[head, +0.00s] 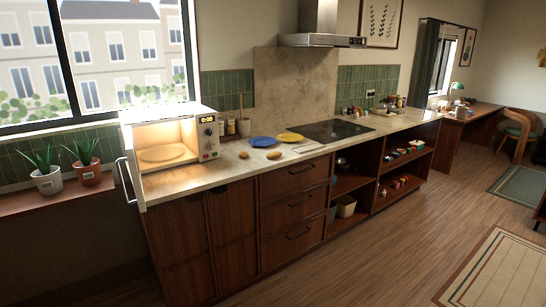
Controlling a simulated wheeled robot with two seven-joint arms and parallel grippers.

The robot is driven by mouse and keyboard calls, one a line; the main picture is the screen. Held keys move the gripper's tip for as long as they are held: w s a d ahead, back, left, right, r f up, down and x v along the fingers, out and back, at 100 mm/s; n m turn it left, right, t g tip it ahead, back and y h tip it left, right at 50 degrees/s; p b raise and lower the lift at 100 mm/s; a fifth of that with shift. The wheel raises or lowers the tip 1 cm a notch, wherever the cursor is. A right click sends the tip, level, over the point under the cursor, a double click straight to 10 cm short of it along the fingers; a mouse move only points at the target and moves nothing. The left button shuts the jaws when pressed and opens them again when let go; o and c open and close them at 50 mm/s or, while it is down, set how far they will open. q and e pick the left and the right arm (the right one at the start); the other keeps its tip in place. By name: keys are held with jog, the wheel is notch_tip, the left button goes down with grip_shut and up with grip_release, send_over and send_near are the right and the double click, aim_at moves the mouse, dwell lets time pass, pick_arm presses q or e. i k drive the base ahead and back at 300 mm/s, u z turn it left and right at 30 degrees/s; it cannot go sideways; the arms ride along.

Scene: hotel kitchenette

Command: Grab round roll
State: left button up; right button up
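Two small brown bread-like items lie on the counter to the right of the microwave. One small roll (243,155) is at the left, close to the microwave. The other roll (274,155) lies to its right, in front of a blue plate (262,141). Both are too small to tell surely which one is the round roll. Neither of my grippers shows in the head view.
A white microwave (212,155) stands open and lit, its door swung out past the counter's front edge. A yellow plate (289,137) and a dark cooktop (331,131) are farther right. Potted plants (87,174) stand on the left ledge. The wooden floor (375,255) in front is clear.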

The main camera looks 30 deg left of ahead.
aim_at(243, 155)
jog(key=u, duration=0.05)
jog(key=i, duration=1.65)
jog(key=u, duration=1.35)
jog(key=i, duration=1.05)
jog(key=u, duration=1.05)
